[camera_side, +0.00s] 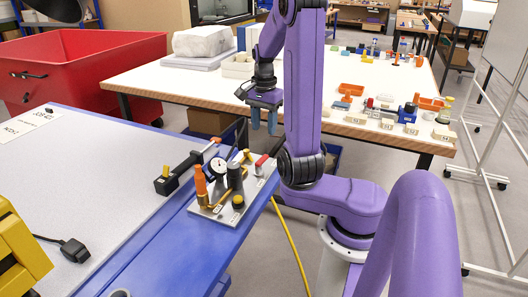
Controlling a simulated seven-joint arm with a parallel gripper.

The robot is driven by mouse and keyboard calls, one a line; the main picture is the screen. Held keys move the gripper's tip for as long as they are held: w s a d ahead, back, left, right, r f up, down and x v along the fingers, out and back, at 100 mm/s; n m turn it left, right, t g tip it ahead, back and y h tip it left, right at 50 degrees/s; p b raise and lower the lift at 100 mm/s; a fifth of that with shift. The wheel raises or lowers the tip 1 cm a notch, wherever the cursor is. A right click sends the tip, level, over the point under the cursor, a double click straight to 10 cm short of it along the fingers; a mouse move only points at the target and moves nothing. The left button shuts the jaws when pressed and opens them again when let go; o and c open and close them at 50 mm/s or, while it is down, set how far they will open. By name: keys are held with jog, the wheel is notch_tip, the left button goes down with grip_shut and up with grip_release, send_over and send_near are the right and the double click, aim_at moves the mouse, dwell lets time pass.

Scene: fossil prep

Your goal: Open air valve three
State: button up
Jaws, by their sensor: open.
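A pale panel (215,212) with air fittings sits at the right corner of the blue-edged bench. It carries a round gauge (217,166), an orange upright part (201,184), a dark upright cylinder (235,178), a red lever (262,161) and small yellow parts. I cannot tell which part is valve three, as no numbers are readable. My gripper (263,121) points down, with its two blue-grey fingers apart and nothing between them. In the picture it is above the panel's red lever and touches nothing visible.
A black tool (186,170) with a yellow block lies left of the panel. A yellow hose (292,245) hangs beside the bench. A white-topped table (180,82) behind holds a wrapped white block (203,41) and several small parts. A red bin (95,65) stands at left.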

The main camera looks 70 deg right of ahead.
aim_at(264, 157)
notch_tip(264, 157, down, 10)
jog(key=shift+r, duration=0.1)
jog(key=shift+c, duration=0.3)
grip_shut()
